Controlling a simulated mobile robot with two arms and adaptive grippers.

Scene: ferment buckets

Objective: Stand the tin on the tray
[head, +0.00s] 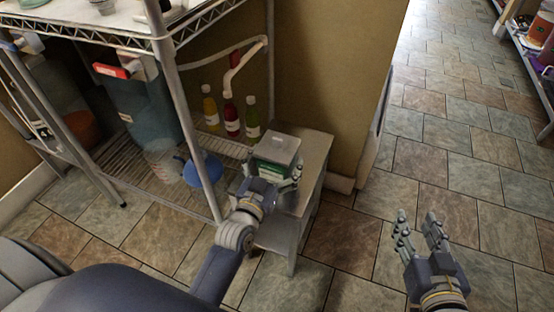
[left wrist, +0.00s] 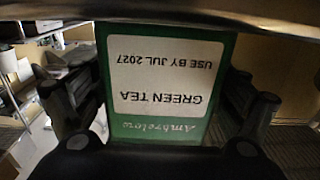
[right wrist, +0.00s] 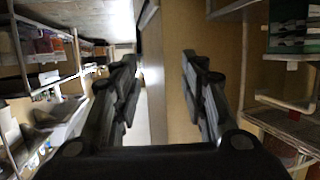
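The tin (head: 276,153) is a green box with a grey metal lid, upright over the small grey side table in the head view. In the left wrist view the tin (left wrist: 165,85) fills the middle, its white "GREEN TEA" label upside down in the picture. My left gripper (head: 270,180) has a finger on either side of it, and both appear to press on it. A pale surface crosses the top of the left wrist view; I cannot tell whether it is the tray or whether the tin touches it. My right gripper (head: 421,226) is open and empty over the floor.
The side table (head: 315,150) stands against a tan wall. Left of it, a wire rack (head: 130,165) holds yellow, red (head: 231,118) and green bottles and a blue round vessel (head: 203,170). Tiled floor is clear at the right, with another shelf (head: 530,60) beyond.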

